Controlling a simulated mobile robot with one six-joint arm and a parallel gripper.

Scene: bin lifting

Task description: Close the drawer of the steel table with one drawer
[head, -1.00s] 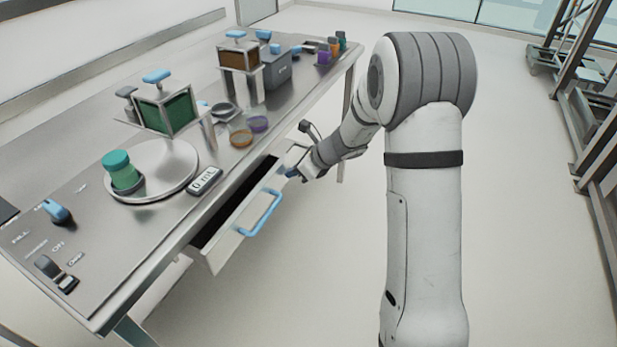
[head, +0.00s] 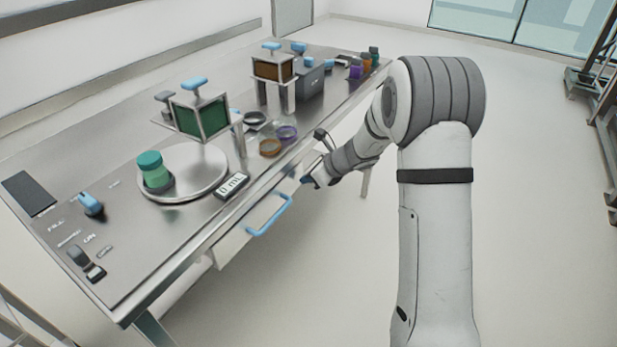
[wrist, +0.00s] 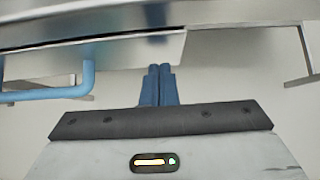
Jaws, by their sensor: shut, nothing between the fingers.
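The steel table (head: 133,228) stands at the left in the head view. Its one drawer has a pale front (head: 235,243) with a blue handle (head: 270,215). The front sits close under the table's edge, and no dark opening shows above it. My gripper (head: 308,182) is at the far end of the drawer front, beyond the handle. In the wrist view my gripper (wrist: 158,72) is shut and empty, its blue fingertips close to the lower edge of the drawer front (wrist: 140,48). Whether they touch it I cannot tell. The handle (wrist: 85,78) is left of them.
On the table are a round plate (head: 185,187) with a green-lidded jar (head: 154,172), a green-panelled stand (head: 202,118), a brown-panelled stand (head: 273,68) and small dishes (head: 270,147). Open floor (head: 540,230) lies to the right. A metal rack (head: 603,90) stands at the far right.

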